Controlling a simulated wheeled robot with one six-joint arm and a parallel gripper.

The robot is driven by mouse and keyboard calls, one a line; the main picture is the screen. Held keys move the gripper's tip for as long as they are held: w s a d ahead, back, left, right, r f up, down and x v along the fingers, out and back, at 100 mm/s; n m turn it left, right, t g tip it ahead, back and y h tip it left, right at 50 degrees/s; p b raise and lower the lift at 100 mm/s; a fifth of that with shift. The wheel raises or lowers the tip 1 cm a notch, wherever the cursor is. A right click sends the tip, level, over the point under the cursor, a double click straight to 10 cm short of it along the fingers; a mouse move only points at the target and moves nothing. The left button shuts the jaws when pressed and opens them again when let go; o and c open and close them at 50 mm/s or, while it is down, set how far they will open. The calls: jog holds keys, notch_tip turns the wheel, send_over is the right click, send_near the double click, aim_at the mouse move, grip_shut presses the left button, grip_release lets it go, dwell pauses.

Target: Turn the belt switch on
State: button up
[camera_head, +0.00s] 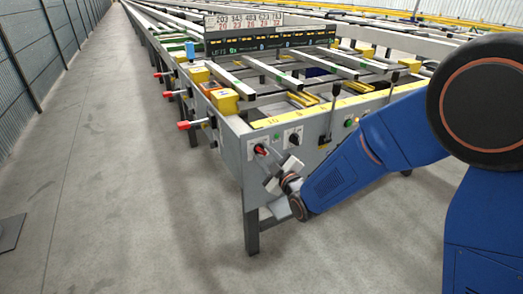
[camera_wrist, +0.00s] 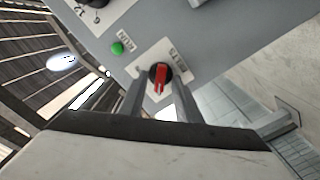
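The switch is a red-handled rotary knob on a dark round base, set on a white label plate on the grey end panel of the table. The red knob (camera_wrist: 159,74) shows in the middle of the wrist view, and the same knob (camera_head: 260,149) shows at the panel's left in the head view. My gripper (camera_wrist: 159,88) is open, with one finger on each side of the red handle and a visible gap on both sides. In the head view my gripper (camera_head: 272,165) is right at the knob, partly covering its plate.
A green light (camera_wrist: 117,48) sits beside the switch plate, with a second dark knob (camera_wrist: 95,2) further along. Black levers (camera_head: 333,97) stand along the table's front. Red-tipped handles (camera_head: 184,125) stick out on the left side.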

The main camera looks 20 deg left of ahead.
jog(key=shift+c, duration=0.5)
grip_shut()
jog(key=shift+m, duration=0.3)
jog(key=m, duration=0.3)
jog(key=shift+m, duration=0.4)
jog(key=m, duration=0.4)
jog(key=shift+w+d+m, duration=0.1)
jog(key=shift+m, duration=0.2)
jog(key=m, duration=0.4)
jog(key=shift+m, duration=0.3)
jog(key=m, duration=0.4)
jog(key=shift+w+d, duration=0.1)
jog(key=shift+f, duration=0.1)
